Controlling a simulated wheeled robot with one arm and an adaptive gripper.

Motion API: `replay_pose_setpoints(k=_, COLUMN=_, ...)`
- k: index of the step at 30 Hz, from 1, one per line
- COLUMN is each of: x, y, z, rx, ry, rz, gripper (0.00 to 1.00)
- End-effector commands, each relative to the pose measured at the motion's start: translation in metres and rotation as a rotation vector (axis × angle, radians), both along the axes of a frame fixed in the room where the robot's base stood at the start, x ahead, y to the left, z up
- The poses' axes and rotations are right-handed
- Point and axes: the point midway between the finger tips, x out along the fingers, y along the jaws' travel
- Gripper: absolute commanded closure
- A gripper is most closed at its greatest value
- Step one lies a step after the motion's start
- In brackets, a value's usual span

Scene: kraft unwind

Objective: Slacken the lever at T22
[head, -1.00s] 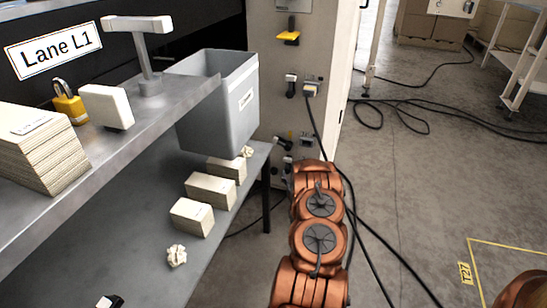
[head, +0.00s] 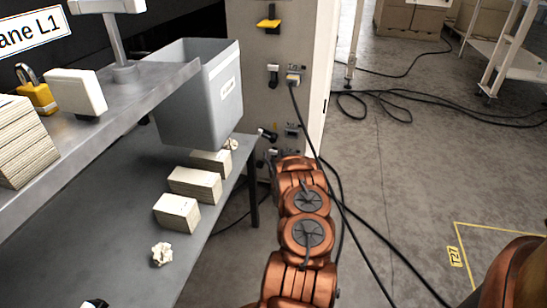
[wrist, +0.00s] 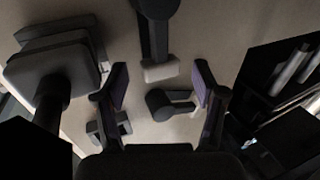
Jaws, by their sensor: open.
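In the head view, several levers are on the pale cabinet panel (head: 250,60): a yellow one (head: 268,23), a black one with a pale tip (head: 273,76), and a dark pale-tipped one (head: 267,134) lower down. No T22 label is legible, so I cannot tell which lever is T22. In the wrist view, my gripper (wrist: 160,82) is open, facing the panel. A dark lever with a pale tip (wrist: 160,71) hangs in the gap between the fingers in the picture. A second one (wrist: 172,103) sits just below it. Contact is not visible. My arm hides the gripper in the head view.
A grey bin (head: 198,95) and a shelf with a padlock (head: 38,92) stand left. Small boxes (head: 195,185) and crumpled paper (head: 162,253) lie on the lower bench. Cables hang beside my arm. A blocky dark fixture (wrist: 55,70) is left of my fingers. Floor at right is mostly clear.

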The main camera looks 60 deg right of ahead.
Motion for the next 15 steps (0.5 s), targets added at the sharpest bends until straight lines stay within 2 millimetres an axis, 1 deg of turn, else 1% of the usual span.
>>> replay_pose_setpoints(k=10, x=0.0016, y=-0.0019, z=0.0005, rx=0.0, ry=0.0, rz=0.0, gripper=0.3)
replay_pose_setpoints(k=11, x=0.0016, y=-0.0018, z=0.0004, rx=0.0, ry=0.0, rz=0.0, gripper=0.31)
replay_pose_setpoints(k=15, x=0.0016, y=-0.0018, z=0.0004, rx=0.001, ry=0.001, rz=0.0, gripper=0.46)
